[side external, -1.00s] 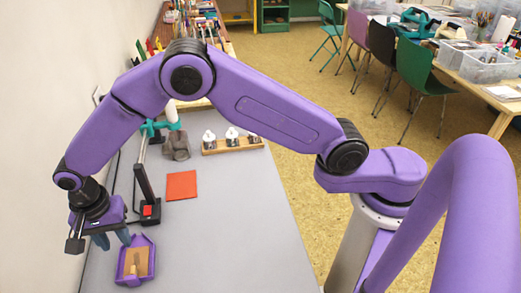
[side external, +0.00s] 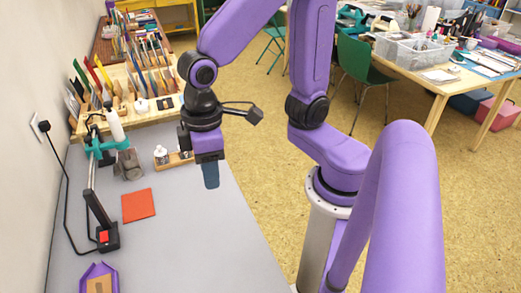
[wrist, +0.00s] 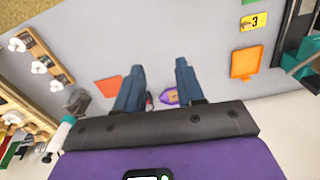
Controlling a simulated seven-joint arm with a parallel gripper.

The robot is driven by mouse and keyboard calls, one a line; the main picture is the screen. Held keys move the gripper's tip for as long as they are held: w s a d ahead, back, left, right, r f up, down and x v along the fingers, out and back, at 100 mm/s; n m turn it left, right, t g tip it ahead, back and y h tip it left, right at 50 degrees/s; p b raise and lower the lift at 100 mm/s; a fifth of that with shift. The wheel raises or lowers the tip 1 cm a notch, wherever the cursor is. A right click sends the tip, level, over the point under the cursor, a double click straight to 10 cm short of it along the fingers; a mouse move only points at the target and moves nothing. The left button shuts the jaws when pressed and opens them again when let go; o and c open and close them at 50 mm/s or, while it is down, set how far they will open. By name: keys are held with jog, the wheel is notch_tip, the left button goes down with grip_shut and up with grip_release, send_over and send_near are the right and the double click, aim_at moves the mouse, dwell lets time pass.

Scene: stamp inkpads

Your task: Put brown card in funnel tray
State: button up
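The purple funnel tray (side external: 88,274) is at the bottom left edge of the side view, partly cut off by the frame. A flat brown piece that looks like the brown card (side external: 100,286) lies inside it. The tray also shows small in the wrist view (wrist: 169,97), between my fingers in the picture but far below them. My gripper (side external: 210,176) points down, well above the grey table and away from the tray. In the wrist view its two blue fingers (wrist: 158,78) are apart with nothing held between them.
A red-orange card (side external: 138,205) lies flat on the table. A black stand with a red button (side external: 107,237) is left of it. White-topped bottles (side external: 161,155) stand in a wooden rack behind. The wrist view also shows an orange tray (wrist: 245,62) and a yellow number card (wrist: 252,22).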

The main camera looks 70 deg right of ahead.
jog(key=s+d+n, duration=0.4)
jog(key=s+d, duration=0.4)
jog(key=d, duration=0.1)
jog(key=shift+n, duration=0.4)
